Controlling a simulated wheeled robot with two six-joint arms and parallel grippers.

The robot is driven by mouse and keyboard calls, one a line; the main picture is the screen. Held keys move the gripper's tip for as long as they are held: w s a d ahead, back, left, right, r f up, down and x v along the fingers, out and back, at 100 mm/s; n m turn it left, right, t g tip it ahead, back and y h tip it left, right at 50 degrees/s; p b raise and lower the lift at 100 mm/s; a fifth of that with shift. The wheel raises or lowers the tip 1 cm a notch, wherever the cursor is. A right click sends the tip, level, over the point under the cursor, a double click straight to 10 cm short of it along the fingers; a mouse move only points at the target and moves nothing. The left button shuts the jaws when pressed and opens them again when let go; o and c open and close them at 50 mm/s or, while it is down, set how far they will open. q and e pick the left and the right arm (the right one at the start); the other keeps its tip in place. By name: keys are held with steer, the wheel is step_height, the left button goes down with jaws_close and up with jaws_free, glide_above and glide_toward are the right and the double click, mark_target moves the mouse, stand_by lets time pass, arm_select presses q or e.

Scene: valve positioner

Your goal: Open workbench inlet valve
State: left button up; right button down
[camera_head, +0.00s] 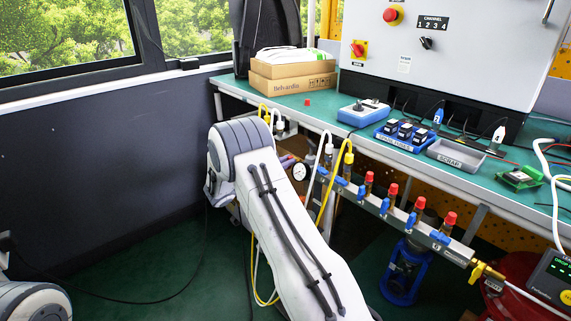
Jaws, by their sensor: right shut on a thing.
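A pipe manifold (399,217) runs along the bench front, with several blue valve handles and red caps. A brass valve with a yellow handle (479,271) sits at its right end. A round pressure gauge (300,172) is near its left end, close beside my right arm. My right arm fills the middle and bends down behind itself. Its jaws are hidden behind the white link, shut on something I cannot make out. Which valve is the inlet, and how it is turned, I cannot tell. Only a link of my left arm shows at the lower left; its gripper is out of view.
Yellow and white hoses (335,185) hang by the manifold. The green workbench (322,113) carries cardboard boxes (293,78), a blue tray (404,136), a grey tray (455,154) and a control cabinet (460,55). A blue pump-like unit (403,272) stands below. The floor at left is mostly clear.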

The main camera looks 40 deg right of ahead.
steer(key=shift+s+f+m+b, duration=0.15)
steer(key=shift+f+m+b, duration=0.1)
steer(key=shift+m+b, duration=2.35)
steer(key=shift+s+f+m+b, duration=0.2)
steer(key=shift+f+m+b, duration=0.05)
steer(key=shift+m+b, duration=2.3)
steer(key=shift+s+f+m+b, duration=0.15)
steer(key=shift+f+m+b, duration=0.1)
steer(key=shift+m+b, duration=2.3)
steer(key=c, duration=0.9)
jaws_free()
steer(key=shift+a, duration=0.1)
steer(key=shift+r, duration=0.1)
